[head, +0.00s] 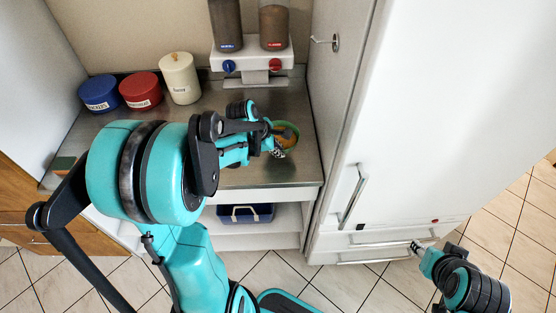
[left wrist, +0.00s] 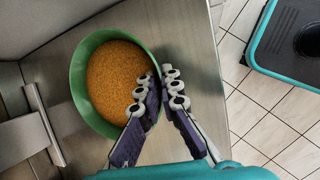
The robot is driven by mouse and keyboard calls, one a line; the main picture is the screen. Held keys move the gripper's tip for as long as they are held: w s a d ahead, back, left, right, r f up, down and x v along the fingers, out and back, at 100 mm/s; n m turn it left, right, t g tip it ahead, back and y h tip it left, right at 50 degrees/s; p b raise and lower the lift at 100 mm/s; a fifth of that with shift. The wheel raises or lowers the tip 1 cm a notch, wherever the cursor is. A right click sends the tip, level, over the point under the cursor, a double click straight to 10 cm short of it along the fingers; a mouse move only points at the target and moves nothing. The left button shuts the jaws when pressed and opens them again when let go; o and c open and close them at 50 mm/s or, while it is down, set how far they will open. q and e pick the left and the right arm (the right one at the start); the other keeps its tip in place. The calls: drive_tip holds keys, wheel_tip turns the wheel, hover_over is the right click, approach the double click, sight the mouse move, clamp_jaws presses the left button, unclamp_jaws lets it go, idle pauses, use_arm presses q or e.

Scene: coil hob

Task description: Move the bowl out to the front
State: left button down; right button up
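The green bowl (head: 292,128) holds orange-brown grainy food and is at the right part of the steel counter (head: 240,176), near the side of the tall white cabinet. In the left wrist view the bowl (left wrist: 78,78) shows large. My left gripper (head: 277,146) is at its near edge. In the left wrist view its fingers (left wrist: 158,76) are close together, one over the inside and one outside, with the rim between them. They hide that part of the rim. My right gripper (head: 416,247) is low by the cabinet drawers, away from the bowl; its finger opening is too small to judge.
Blue (head: 99,94), red (head: 141,90) and cream (head: 179,78) canisters stand at the back left. A white dispenser (head: 252,54) stands behind the bowl. The tall white cabinet (head: 450,110) bounds the right. A blue bin (head: 246,213) sits on the shelf below.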

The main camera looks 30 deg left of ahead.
use_arm(q)
drive_tip(key=shift+w+a+f, duration=0.15)
drive_tip(key=shift+a+f, duration=0.1)
drive_tip(key=shift+a, duration=0.05)
drive_tip(key=shift+f, duration=0.2)
wheel_tip(320, 180, down, 4)
drive_tip(key=shift+r+b, duration=0.15)
drive_tip(key=shift+b, duration=0.7)
drive_tip(key=shift+r, duration=0.1)
drive_tip(key=c, duration=1.7)
unclamp_jaws()
